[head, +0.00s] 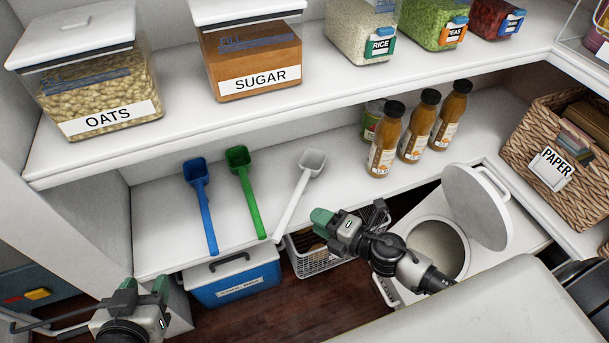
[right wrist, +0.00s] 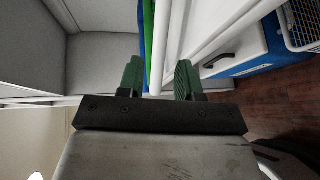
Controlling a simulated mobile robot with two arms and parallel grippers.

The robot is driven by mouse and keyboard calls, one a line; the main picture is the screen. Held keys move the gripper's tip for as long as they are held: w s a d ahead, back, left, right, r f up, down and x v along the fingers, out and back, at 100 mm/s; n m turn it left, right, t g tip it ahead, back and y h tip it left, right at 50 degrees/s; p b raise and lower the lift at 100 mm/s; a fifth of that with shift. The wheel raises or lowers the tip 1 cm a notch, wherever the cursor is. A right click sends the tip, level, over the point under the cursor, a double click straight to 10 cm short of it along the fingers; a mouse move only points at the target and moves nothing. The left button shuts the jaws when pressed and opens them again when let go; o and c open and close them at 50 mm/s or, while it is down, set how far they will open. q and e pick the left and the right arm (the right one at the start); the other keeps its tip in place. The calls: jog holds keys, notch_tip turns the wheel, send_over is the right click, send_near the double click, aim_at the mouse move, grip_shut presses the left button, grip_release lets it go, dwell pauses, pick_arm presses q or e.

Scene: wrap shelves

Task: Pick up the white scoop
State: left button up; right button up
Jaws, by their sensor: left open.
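The white scoop (head: 313,160) lies on the lower shelf in the head view, its bowl toward the back and its handle reaching the front edge. A green scoop (head: 239,158) and a blue scoop (head: 197,174) lie to its left. My right gripper (head: 322,217) is just right of the white handle's lower part, apparently empty. In the right wrist view its green fingers (right wrist: 158,78) stand apart. My left gripper (head: 145,287) is open and empty at lower left, away from the scoops.
The shelf above holds oats (head: 100,95), sugar (head: 253,60) and other containers. Sauce bottles (head: 385,142) stand right of the scoops. Below are a blue box (head: 235,280), a wire basket (head: 312,262) and an open white bin (head: 478,205). A wicker basket (head: 530,140) is at right.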

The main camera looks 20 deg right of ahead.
aim_at(297, 218)
jog(key=x, duration=0.7)
jog(key=shift+w+a, duration=0.1)
jog(key=shift+w, duration=0.1)
grip_shut()
